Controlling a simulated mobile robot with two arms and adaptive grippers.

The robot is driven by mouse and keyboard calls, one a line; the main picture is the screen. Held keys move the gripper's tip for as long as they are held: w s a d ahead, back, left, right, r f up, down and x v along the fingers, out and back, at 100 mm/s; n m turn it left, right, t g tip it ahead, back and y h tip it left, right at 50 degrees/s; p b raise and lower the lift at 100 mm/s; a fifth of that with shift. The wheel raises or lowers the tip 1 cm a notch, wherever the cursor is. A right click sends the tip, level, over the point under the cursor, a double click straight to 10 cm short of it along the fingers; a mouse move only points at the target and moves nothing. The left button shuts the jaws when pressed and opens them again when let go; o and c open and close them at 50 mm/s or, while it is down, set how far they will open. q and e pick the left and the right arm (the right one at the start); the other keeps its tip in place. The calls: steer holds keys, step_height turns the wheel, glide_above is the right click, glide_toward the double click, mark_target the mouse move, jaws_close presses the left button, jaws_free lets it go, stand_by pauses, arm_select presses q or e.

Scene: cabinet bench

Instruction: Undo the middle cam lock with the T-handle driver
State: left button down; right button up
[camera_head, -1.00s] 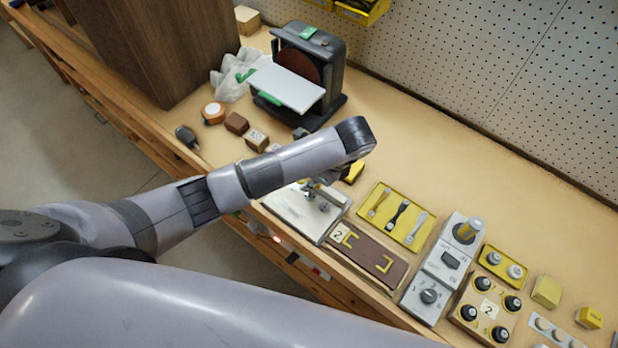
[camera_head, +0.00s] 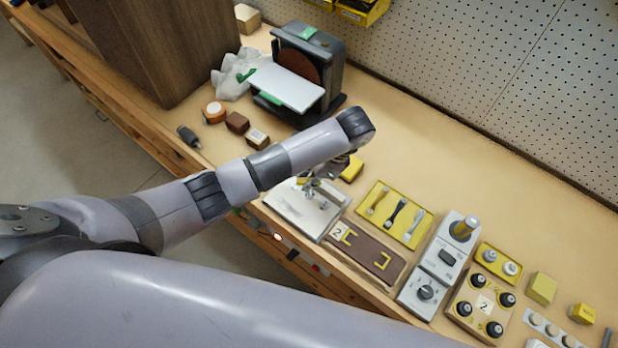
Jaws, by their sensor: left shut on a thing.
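My left gripper (camera_head: 316,187) is low over a pale, flat panel (camera_head: 290,211) near the bench's front edge. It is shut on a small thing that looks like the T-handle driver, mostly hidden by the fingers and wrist. The cam locks are too small and covered to tell apart, so I cannot see whether the driver's tip sits in the middle one. My right gripper is out of view.
Right of the panel lie a brown board (camera_head: 362,264) with yellow corner marks, a yellow tool tray (camera_head: 378,213) and a grey control box (camera_head: 450,238). A sander (camera_head: 330,62) stands behind. The bench between tray and pegboard is clear.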

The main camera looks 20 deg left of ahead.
arm_select(q)
steer(key=shift+r, duration=0.15)
steer(key=shift+r+p, duration=0.5)
steer(key=shift+p, duration=0.1)
steer(key=shift+w, duration=0.1)
